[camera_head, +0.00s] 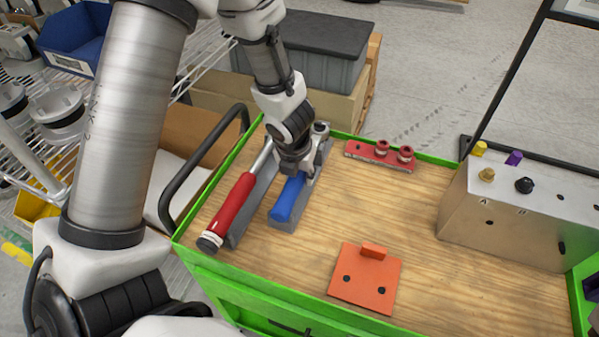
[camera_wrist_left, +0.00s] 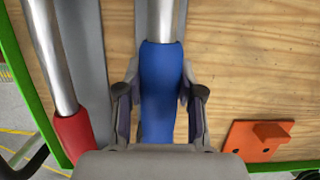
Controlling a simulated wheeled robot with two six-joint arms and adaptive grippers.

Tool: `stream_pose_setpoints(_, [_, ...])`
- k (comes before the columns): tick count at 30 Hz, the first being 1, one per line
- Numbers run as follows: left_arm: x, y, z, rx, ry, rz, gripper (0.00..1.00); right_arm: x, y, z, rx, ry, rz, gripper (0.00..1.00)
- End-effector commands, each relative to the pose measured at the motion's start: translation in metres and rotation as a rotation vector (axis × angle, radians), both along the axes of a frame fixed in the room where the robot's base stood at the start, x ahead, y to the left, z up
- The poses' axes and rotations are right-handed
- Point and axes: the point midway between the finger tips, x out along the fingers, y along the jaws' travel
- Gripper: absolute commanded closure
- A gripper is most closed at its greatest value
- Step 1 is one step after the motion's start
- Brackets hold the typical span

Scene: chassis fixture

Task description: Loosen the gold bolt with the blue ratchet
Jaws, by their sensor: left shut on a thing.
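The blue ratchet (camera_head: 288,198) lies in a grey holder on the cart's left side. My left gripper (camera_head: 297,172) is over its handle from above, shut on it. In the left wrist view the blue handle (camera_wrist_left: 160,90) sits between the two fingers of my left gripper (camera_wrist_left: 160,105). My right gripper is not in view.
A red-handled tool (camera_head: 232,208) lies just left of the ratchet. An orange plate (camera_head: 365,278) lies near the front edge, and a red socket rail (camera_head: 380,154) at the back. The metal box (camera_head: 500,222) stands at the right. The wooden top between is clear.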

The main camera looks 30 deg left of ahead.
Motion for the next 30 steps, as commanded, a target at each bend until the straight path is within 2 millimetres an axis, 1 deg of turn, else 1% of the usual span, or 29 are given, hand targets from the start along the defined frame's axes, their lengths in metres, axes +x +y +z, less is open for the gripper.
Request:
stream_pose_setpoints(1, [0.001, 0.000, 0.011, 0.000, -0.002, 0.000, 1.00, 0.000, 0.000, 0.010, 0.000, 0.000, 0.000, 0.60])
stream_pose_setpoints(18, [0.001, 0.000, 0.063, 0.000, -0.002, 0.000, 1.00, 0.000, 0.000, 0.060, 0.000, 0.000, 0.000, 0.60])
stream_pose_setpoints(21, [0.001, 0.000, 0.066, 0.000, -0.002, 0.000, 1.00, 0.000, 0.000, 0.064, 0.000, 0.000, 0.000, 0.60])
stream_pose_setpoints(30, [0.001, 0.000, 0.065, 0.001, -0.002, -0.001, 1.00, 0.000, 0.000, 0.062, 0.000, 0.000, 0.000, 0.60])
